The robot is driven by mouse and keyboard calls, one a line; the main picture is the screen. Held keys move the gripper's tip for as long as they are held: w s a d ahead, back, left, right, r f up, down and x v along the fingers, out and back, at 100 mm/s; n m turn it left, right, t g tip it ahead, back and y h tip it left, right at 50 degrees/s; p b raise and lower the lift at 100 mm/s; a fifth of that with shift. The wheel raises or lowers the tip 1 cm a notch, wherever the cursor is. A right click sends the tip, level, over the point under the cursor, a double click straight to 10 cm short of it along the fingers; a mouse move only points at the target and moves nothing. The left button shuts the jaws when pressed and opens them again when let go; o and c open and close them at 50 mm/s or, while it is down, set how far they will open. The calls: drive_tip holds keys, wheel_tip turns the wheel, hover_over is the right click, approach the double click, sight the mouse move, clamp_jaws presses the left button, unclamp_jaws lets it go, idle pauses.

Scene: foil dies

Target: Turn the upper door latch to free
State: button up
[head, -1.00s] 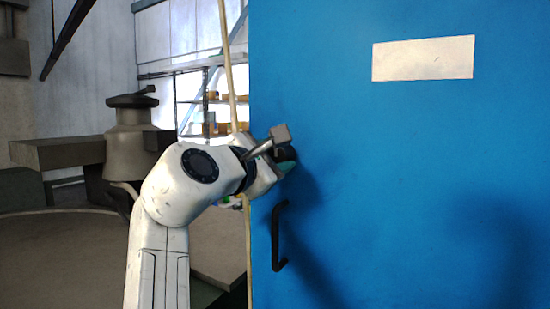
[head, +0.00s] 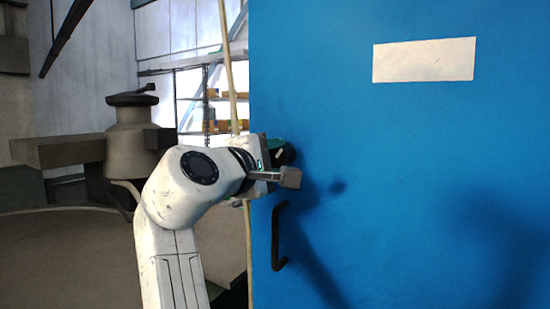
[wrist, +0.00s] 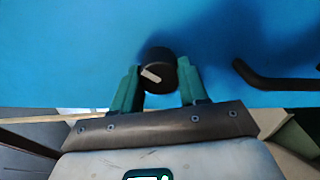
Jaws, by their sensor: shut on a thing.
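The door latch is a round black knob (wrist: 160,60) with a pale pointer mark on the blue door (head: 400,180). The mark lies slanted in the wrist view. In the head view the knob (head: 290,155) shows as a dark edge near the door's left side, above the handle, mostly behind my gripper. My gripper (wrist: 160,77) has its green fingers on both sides of the knob and is shut on it. In the head view a green finger of my gripper (head: 274,151) shows beside the knob. No other latch is in view.
A black bar handle (head: 279,236) sticks out below the knob; it also shows at the right of the wrist view (wrist: 272,80). A white blank plate (head: 423,60) is higher on the door. Shelves (head: 210,105) and grey machinery (head: 130,140) stand at the left.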

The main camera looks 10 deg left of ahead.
drive_tip(key=m, duration=0.2)
drive_tip(key=m+b, duration=0.1)
drive_tip(key=m, duration=0.2)
drive_tip(key=shift+f+m, duration=0.2)
drive_tip(key=shift+m, duration=0.1)
drive_tip(key=m+b, duration=0.2)
drive_tip(key=m, duration=0.3)
drive_tip(key=shift+m, duration=0.4)
drive_tip(key=o, duration=1)
drive_tip(key=shift+r, duration=0.15)
drive_tip(key=shift+o, duration=0.3)
drive_tip(key=b+v, duration=0.2)
drive_tip(key=v, duration=0.8)
drive_tip(key=shift+s, duration=0.35)
drive_tip(key=shift+a, duration=0.15)
